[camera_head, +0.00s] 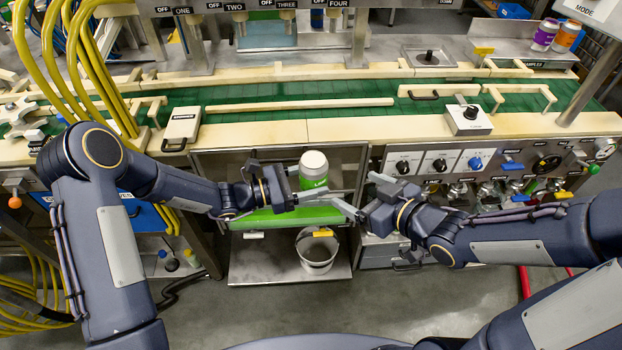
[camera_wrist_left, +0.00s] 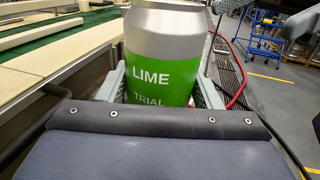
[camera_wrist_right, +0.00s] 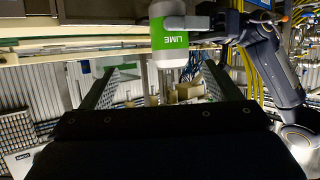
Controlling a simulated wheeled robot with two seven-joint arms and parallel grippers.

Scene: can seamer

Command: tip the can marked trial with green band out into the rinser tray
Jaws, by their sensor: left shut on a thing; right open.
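The can marked LIME TRIAL with a green band (camera_head: 314,167) is in my left gripper (camera_head: 318,192), above the front of the open bay under the conveyor. It looks upright, its pale lid facing up. In the left wrist view the can (camera_wrist_left: 162,60) stands between the two fingers, its label readable. My right gripper (camera_head: 362,196) is open and empty, just right of the can. In the right wrist view the can (camera_wrist_right: 169,38) is beyond the open fingers. A steel tray-like bay (camera_head: 225,165) lies behind the can; I cannot tell whether this is the rinser tray.
A green panel (camera_head: 270,217) lies below my left gripper. A white bucket with a yellow tag (camera_head: 317,258) stands on a low steel shelf (camera_head: 255,262). Knobs and valves (camera_head: 440,165) crowd the right. Purple (camera_head: 543,35) and orange (camera_head: 566,37) cans stand at the far right.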

